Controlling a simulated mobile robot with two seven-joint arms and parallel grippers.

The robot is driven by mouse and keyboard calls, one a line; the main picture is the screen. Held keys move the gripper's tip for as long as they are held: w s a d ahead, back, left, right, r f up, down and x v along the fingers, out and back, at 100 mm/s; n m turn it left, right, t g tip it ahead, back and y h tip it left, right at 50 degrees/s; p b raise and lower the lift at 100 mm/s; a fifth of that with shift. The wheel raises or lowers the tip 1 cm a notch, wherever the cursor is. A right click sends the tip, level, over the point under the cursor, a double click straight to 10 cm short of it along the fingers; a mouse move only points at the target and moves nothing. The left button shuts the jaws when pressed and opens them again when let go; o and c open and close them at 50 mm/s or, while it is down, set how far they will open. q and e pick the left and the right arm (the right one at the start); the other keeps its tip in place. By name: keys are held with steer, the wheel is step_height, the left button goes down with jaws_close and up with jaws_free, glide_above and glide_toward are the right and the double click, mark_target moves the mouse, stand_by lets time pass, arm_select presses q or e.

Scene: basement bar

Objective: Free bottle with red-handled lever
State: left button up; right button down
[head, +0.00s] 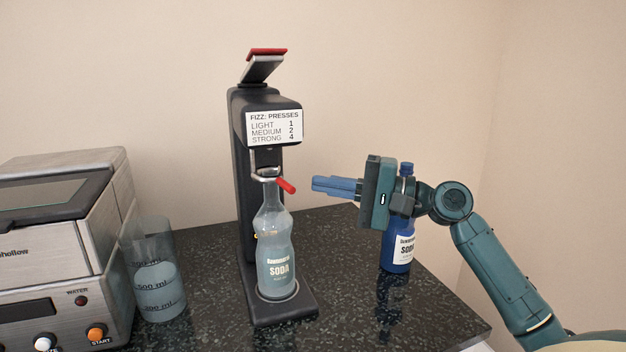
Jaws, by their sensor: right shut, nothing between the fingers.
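The clear soda bottle (273,240) stands upright in the black soda machine (246,180), its neck under the machine's head. The red-handled lever (286,186) is at the bottle's neck, its red end pointing right and slightly down. My right gripper (315,184) is shut and empty, its blue fingers pointing left. In the picture its fingertips are a short way right of the red handle, with a gap between them. My left gripper is not in view.
A blue soda bottle (398,252) stands behind my right gripper, partly hidden by it. A measuring cup (160,285) with liquid and a metal appliance (62,240) are at the left. The machine has a red-topped lever (266,52) on top. The dark counter (345,285) is clear between machine and blue bottle.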

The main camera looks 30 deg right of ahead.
mark_target(271, 179)
steer(key=shift+a+r+p, duration=0.1)
steer(key=shift+a+p, duration=0.25)
steer(key=shift+a, duration=1.3)
